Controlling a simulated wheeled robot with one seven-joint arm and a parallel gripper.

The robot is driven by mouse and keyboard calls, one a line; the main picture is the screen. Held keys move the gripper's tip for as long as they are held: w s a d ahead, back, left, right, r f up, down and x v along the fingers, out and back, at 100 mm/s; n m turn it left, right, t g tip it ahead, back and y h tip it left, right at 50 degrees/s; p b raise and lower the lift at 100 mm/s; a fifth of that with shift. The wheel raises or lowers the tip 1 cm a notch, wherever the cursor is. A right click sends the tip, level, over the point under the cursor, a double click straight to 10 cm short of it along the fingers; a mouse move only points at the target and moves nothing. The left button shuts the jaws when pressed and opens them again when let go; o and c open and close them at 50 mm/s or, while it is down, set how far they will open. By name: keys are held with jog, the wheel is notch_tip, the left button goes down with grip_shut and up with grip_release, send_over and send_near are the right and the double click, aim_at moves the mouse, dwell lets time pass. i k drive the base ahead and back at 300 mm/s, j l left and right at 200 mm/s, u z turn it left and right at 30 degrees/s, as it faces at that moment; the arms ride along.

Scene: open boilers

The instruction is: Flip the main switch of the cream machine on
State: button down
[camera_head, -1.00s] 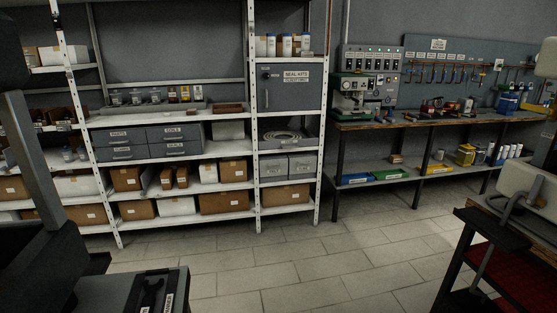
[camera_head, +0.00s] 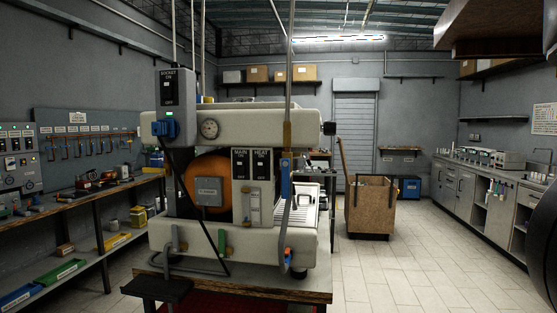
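The cream machine (camera_head: 260,125) stands on a wood-topped bench in the middle of the view. On its front, a dark plate labelled MAIN holds the main switch (camera_head: 240,164). Its ON label is at the top, but the lever's position is too small to tell. A similar HEAT switch (camera_head: 262,164) sits right beside it. A grey box labelled SOCKET or similar, with its own switch (camera_head: 168,88), stands higher at the left with a blue plug (camera_head: 165,129) below. My gripper is not in view.
The bench edge (camera_head: 245,291) runs below the machine. A workbench (camera_head: 100,195) with tools is at left, a wooden cart (camera_head: 370,207) behind right, and a counter (camera_head: 490,175) along the right wall. The tiled floor (camera_head: 400,265) is free right of the machine.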

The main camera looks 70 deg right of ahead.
aim_at(239, 165)
jog(key=z, duration=1.4)
